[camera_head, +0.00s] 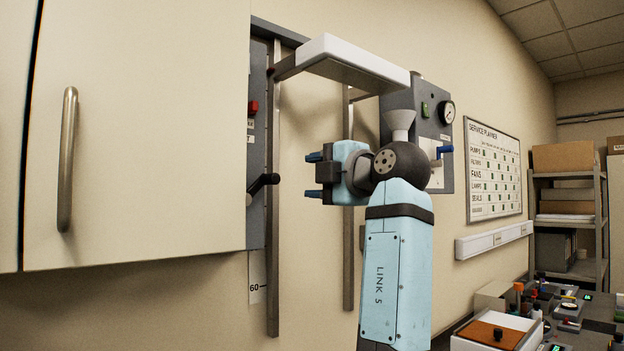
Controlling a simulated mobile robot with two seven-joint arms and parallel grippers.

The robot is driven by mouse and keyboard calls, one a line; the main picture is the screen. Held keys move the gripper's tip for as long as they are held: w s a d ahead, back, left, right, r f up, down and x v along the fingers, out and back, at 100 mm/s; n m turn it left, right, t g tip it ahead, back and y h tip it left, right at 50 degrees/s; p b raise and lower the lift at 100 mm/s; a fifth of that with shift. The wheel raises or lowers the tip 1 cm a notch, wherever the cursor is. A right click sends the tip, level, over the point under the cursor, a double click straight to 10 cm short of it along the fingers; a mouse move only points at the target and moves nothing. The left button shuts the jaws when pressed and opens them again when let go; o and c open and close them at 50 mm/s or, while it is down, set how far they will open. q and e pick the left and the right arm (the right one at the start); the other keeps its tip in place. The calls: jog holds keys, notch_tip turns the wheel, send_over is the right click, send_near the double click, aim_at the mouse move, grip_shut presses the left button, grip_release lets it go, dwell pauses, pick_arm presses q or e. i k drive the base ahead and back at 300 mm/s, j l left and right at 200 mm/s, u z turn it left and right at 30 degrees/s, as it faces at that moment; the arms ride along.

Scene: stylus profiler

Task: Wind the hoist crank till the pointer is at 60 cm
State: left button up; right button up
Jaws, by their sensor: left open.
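The hoist crank (262,184) is a black handle with a knob, sticking out from a grey wall panel (257,150) beside the cabinet. A white scale strip (257,270) below the panel shows the mark 60. I cannot make out the pointer; the cabinet hides part of the panel and strip. A white-edged hoist platform (350,62) is high on the metal rails. My left gripper (314,174) is open and empty, its dark fingers pointing left towards the crank with a gap between. My right gripper is not in view.
A cream cabinet (145,120) with a bar handle (67,160) fills the left. A red button (253,107) is on the panel. A grey box with a gauge (446,112) is behind my arm. A cluttered bench (598,326) and shelves (598,220) stand at right.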

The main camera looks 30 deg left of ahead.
aim_at(257, 190)
jog(key=k+l, duration=0.1)
jog(key=l, duration=0.25)
jog(key=k+l, duration=0.1)
jog(key=l, duration=0.25)
jog(key=k+l, duration=0.1)
jog(key=l, duration=0.25)
jog(key=k+l, duration=0.1)
jog(key=l, duration=0.25)
